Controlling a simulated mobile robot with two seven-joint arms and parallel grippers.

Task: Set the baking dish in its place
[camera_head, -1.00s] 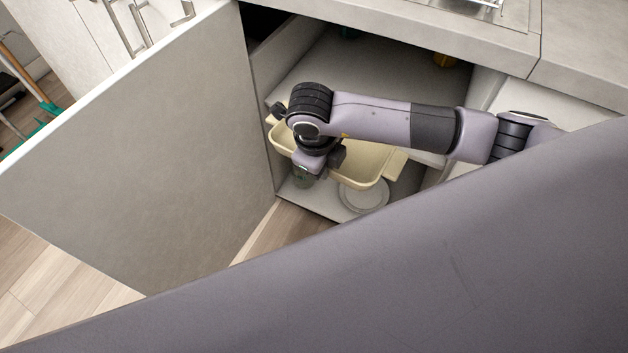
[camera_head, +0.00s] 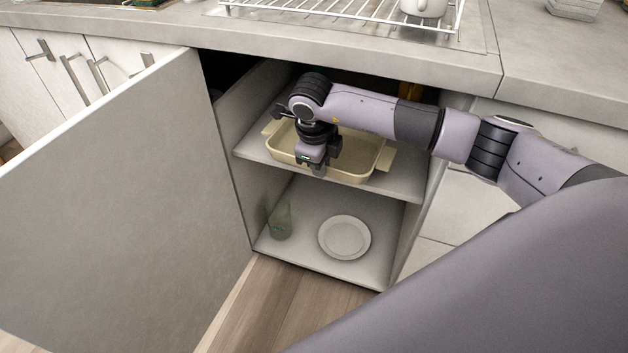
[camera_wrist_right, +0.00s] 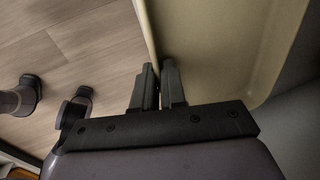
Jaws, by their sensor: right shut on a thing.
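The baking dish (camera_head: 348,165) is a cream rectangular dish with a handle at each end. In the head view it is level at the upper shelf (camera_head: 405,184) of the open cabinet; I cannot tell whether it rests on the shelf or is just above it. My right gripper (camera_head: 318,170) is shut on the dish's near wall. In the right wrist view the fingers of the right gripper (camera_wrist_right: 159,88) pinch the wall of the dish (camera_wrist_right: 215,40). My left gripper is not in view.
The cabinet door (camera_head: 120,200) stands open at the left. Wooden floor (camera_head: 290,310) is in front.

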